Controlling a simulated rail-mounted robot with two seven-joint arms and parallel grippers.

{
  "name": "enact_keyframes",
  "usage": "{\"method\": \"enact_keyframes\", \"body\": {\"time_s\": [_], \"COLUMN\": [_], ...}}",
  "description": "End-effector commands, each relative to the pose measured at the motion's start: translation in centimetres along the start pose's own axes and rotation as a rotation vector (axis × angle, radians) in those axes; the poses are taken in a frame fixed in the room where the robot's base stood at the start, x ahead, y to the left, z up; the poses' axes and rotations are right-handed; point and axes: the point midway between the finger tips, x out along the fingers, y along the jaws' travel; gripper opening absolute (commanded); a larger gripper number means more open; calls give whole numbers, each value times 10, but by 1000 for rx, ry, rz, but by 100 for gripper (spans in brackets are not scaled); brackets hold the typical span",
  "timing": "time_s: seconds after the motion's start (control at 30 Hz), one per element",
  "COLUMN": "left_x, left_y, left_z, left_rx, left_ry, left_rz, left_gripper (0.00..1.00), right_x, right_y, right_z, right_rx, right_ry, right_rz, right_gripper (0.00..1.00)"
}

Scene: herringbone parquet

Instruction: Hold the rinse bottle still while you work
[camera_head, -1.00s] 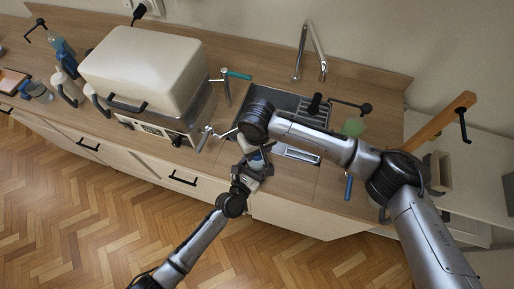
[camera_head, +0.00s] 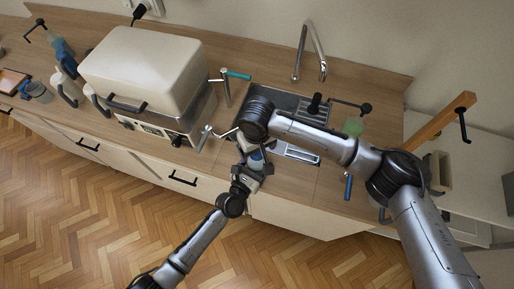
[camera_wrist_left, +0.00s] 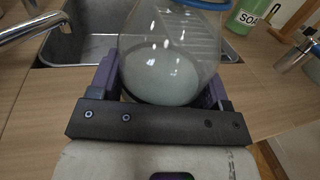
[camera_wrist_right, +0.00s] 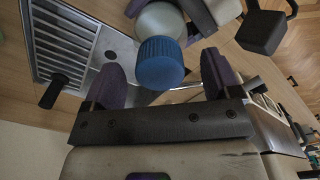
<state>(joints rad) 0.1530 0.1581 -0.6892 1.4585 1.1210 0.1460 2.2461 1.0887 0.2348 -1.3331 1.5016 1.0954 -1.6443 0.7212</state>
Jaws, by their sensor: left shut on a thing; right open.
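The rinse bottle is a clear rounded bottle (camera_wrist_left: 165,65) with cloudy grey-green liquid, between the purple fingers of my left gripper (camera_wrist_left: 160,85), which is shut on it. In the head view my left gripper (camera_head: 250,172) holds it at the counter's front edge by the sink. The bottle's ribbed blue cap (camera_wrist_right: 161,63) shows in the right wrist view. My right gripper (camera_wrist_right: 162,78) is open, one finger on each side of the cap, with gaps visible. In the head view my right wrist largely hides its fingers and part of the bottle.
The sink (camera_head: 270,98) with a tall faucet (camera_head: 322,62) lies behind the grippers. A large cream-lidded machine (camera_head: 145,70) stands left. A green soap bottle (camera_wrist_left: 248,14) shows in the left wrist view. A blue-handled tool (camera_head: 348,187) lies right.

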Motion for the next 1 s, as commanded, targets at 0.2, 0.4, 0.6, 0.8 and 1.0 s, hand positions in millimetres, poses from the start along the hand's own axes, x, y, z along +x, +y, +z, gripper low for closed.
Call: {"method": "enact_keyframes", "body": {"time_s": [0.2, 0.4, 0.6, 0.8, 1.0], "left_x": [0, 0, 0, 0, 0], "left_y": [0, 0, 0, 0, 0], "left_z": [0, 0, 0, 0, 0], "left_rx": [0, 0, 0, 0, 0], "left_ry": [0, 0, 0, 0, 0], "left_rz": [0, 0, 0, 0, 0], "left_gripper": [4, 4, 4, 4, 4], "right_x": [-38, -74, -100, -111, -113], "right_y": [0, 0, 0, 0, 0], "right_z": [-1, -1, 0, 0, 0], "right_rx": [-1, 0, 0, 0, 0], "right_ry": [4, 4, 3, 1, 1], "right_rz": [-1, -1, 0, 0, 0], "right_gripper": [83, 83, 83, 83, 83]}}
